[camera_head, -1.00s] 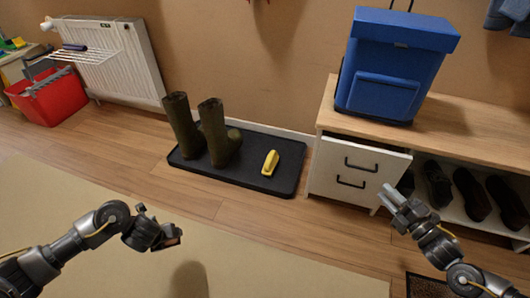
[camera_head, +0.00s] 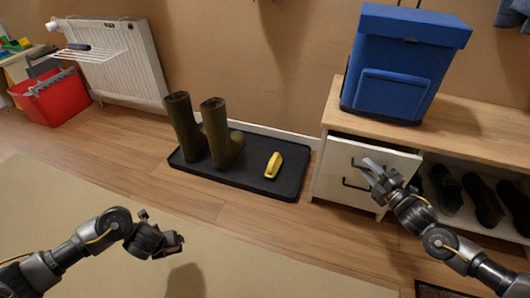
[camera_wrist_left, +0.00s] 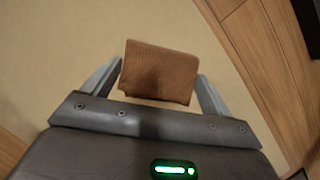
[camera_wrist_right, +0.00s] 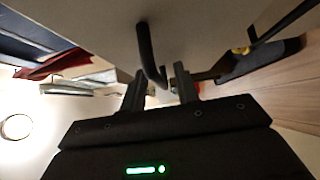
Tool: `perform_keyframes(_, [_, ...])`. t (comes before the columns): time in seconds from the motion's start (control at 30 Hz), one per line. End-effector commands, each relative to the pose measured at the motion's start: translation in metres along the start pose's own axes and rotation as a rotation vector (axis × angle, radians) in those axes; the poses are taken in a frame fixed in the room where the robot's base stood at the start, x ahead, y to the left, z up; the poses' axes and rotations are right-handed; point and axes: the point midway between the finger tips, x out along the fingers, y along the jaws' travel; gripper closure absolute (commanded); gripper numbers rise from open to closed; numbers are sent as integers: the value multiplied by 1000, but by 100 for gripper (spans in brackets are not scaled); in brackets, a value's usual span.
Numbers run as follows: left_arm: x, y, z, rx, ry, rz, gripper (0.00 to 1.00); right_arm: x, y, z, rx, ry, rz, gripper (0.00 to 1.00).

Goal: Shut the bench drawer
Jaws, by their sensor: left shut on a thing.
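The bench (camera_head: 450,135) has a white upper drawer (camera_head: 338,153) that stands out, with a gap showing behind the top of its front. My right gripper (camera_head: 370,168) is at this drawer front, by its dark handle. In the right wrist view the handle (camera_wrist_right: 148,50) comes down close to my right gripper's two parted fingers (camera_wrist_right: 160,88). I cannot tell whether they touch it. My left gripper (camera_head: 172,243) is over the beige rug, shut on a brown wallet-like thing (camera_wrist_left: 160,72), far from the drawer.
A blue box (camera_head: 405,65) stands on the bench top. Shoes (camera_head: 483,200) sit in the open shelf to the right. Green boots (camera_head: 222,135) and a yellow object (camera_head: 273,165) are on a black tray (camera_head: 240,178). A red basket (camera_head: 52,98) stands by the radiator.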

Motion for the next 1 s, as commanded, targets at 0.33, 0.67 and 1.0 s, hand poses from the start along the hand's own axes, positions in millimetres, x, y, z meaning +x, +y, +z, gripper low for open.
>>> perform_keyframes(0.33, [0, 0, 0, 0, 0, 0, 35, 2, 0, 0, 0, 0, 0, 74])
perform_keyframes(0.67, [0, 0, 0, 0, 0, 0, 35, 2, 1, 0, -1, 0, 1, 100])
perform_keyframes(1.0, [-2, 2, 0, -2, 0, 1, 35, -2, 2, 23, -4, -29, 1, 100])
